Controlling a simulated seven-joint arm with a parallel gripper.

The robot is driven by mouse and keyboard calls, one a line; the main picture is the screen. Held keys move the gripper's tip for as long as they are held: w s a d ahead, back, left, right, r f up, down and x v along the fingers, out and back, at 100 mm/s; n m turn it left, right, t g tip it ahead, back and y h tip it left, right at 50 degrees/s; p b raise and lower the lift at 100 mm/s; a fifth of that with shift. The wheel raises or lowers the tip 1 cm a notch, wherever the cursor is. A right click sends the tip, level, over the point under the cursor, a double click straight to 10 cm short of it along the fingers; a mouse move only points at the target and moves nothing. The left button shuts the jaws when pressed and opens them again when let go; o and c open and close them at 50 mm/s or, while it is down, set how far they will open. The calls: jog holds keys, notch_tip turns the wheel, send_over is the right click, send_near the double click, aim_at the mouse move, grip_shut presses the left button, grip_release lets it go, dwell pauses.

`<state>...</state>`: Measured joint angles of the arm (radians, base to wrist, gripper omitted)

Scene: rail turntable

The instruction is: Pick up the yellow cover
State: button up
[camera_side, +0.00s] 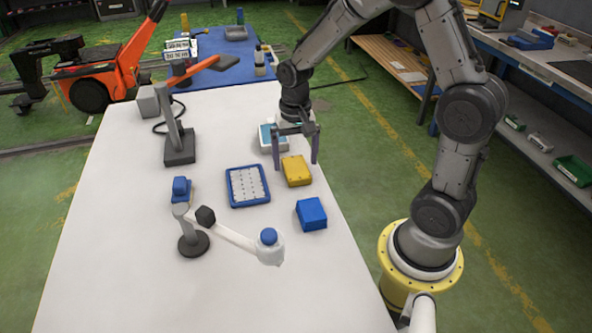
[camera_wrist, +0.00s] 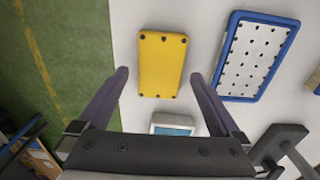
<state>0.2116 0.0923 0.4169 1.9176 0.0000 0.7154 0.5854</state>
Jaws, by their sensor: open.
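The yellow cover (camera_side: 297,171) is a flat rectangular piece with dark dots along two edges, lying on the white table. It also shows in the wrist view (camera_wrist: 161,65), ahead of my fingertips and roughly between their lines. My gripper (camera_side: 295,164) is open and empty, pointing down, with its two purple fingers apart just behind or above the cover in the side view. In the wrist view my gripper (camera_wrist: 159,75) has its fingers spread wider than the cover. I see no contact with the cover.
A blue-rimmed tray (camera_side: 230,187) with a white dotted panel lies left of the cover. A blue block (camera_side: 311,214) sits in front. A white box with a blue screen (camera_side: 266,140) stands behind, close to my gripper. A lamp-like stand (camera_side: 193,242) is at front left.

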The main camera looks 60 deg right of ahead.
jog(key=shift+f, duration=0.85)
jog(key=shift+c, duration=0.2)
grip_shut()
jog(key=shift+r, duration=0.1)
